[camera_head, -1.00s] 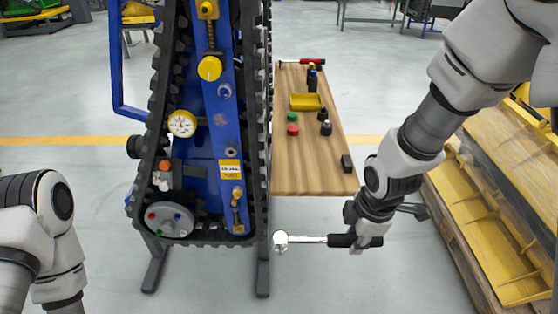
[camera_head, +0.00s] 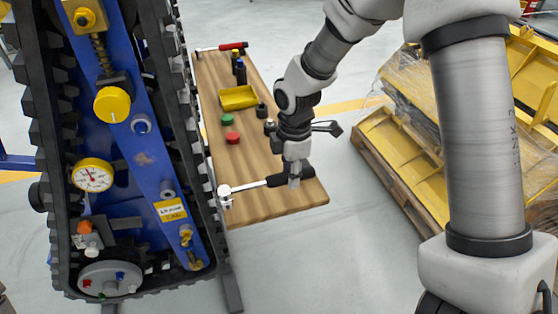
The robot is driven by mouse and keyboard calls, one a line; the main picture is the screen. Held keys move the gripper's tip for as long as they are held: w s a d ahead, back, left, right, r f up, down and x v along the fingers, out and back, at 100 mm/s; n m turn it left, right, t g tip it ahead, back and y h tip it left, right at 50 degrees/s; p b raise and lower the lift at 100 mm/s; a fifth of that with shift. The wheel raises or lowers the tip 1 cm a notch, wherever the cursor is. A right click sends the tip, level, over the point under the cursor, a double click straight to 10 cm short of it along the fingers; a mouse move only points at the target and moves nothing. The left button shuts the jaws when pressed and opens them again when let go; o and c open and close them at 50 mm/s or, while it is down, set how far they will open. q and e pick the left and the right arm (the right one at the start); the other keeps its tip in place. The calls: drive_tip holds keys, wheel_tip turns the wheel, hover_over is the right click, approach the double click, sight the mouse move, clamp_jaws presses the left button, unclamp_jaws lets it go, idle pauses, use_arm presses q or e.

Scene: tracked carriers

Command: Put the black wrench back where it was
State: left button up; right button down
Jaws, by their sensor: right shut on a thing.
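The black wrench has a black handle (camera_head: 290,178) and a bright metal shaft ending in a round head at the left. My right gripper (camera_head: 293,182) is shut on its handle and holds it roughly level over the near end of the wooden table (camera_head: 259,208). The wrench head is close to the edge of the tracked carrier (camera_head: 150,158); I cannot tell whether they touch. A red-handled tool (camera_head: 222,47) lies at the table's far end. My left gripper is out of view.
A yellow tray (camera_head: 238,98), a green cap (camera_head: 227,119), a red cap (camera_head: 232,138) and several dark bottles and pieces are on the table. A pallet with yellow parts (camera_head: 400,140) stands at the right. Grey floor lies between it and the table.

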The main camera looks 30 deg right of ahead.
drive_tip(key=w+d, duration=0.1)
drive_tip(key=w, duration=0.1)
drive_tip(key=w+d, duration=0.1)
drive_tip(key=w, duration=0.2)
drive_tip(key=w+d+f, duration=0.1)
drive_tip(key=w+d, duration=0.1)
drive_tip(key=shift+w+p, duration=0.2)
drive_tip(key=shift+p, duration=0.2)
drive_tip(key=shift+d+f, duration=0.2)
drive_tip(key=shift+w+f, duration=0.15)
drive_tip(key=shift+f, duration=1.45)
drive_tip(key=c, duration=0.9)
unclamp_jaws()
drive_tip(key=shift+f, duration=0.1)
wheel_tip(320, 180, up, 12)
drive_tip(key=shift+d+r, duration=0.1)
drive_tip(key=shift+r, duration=0.05)
